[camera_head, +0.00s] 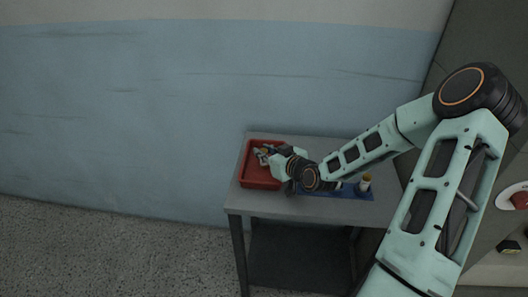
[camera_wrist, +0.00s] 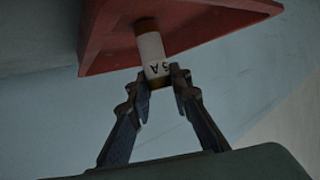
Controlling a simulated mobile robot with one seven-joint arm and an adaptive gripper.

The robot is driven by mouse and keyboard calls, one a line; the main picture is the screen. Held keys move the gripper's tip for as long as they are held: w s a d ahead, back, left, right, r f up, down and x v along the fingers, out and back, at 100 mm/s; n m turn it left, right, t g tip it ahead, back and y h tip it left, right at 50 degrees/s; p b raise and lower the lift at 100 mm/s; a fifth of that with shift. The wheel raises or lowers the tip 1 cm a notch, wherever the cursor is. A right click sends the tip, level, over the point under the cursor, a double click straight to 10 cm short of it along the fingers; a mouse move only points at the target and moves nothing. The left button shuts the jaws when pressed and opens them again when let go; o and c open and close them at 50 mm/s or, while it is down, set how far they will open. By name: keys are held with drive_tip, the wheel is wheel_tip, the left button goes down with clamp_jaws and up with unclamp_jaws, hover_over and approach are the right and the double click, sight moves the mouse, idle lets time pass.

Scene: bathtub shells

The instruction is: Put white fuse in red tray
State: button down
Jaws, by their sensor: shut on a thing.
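The white fuse (camera_wrist: 152,48) has brass-coloured ends and dark lettering. In the wrist view my gripper (camera_wrist: 160,82) is shut on its near end, and the far end overlaps the red tray (camera_wrist: 103,38). In the head view the red tray (camera_head: 258,181) lies at the left end of the table, and my gripper (camera_head: 270,156) is over it. The fuse is too small to make out clearly there. I cannot tell whether the fuse touches the tray.
A blue holder (camera_head: 350,191) lies on the grey table (camera_head: 300,208) right of the tray, partly behind my arm. A pale cylinder with a brownish top (camera_head: 365,182) stands in it. A blue and pale wall (camera_head: 130,110) is behind the table.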

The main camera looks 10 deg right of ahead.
drive_tip(key=shift+f+b, duration=0.25)
drive_tip(key=shift+b, duration=0.05)
drive_tip(key=c, duration=1.8)
unclamp_jaws()
drive_tip(key=shift+r, duration=0.15)
drive_tip(key=shift+o, duration=0.2)
drive_tip(key=shift+r, duration=0.1)
drive_tip(key=shift+s+d+r+p, duration=0.15)
drive_tip(key=shift+s+p, duration=0.1)
drive_tip(key=shift+p, duration=0.05)
drive_tip(key=v, duration=1.1)
drive_tip(key=shift+s+p, duration=0.25)
drive_tip(key=shift+p, duration=0.2)
drive_tip(key=shift+w, duration=0.1)
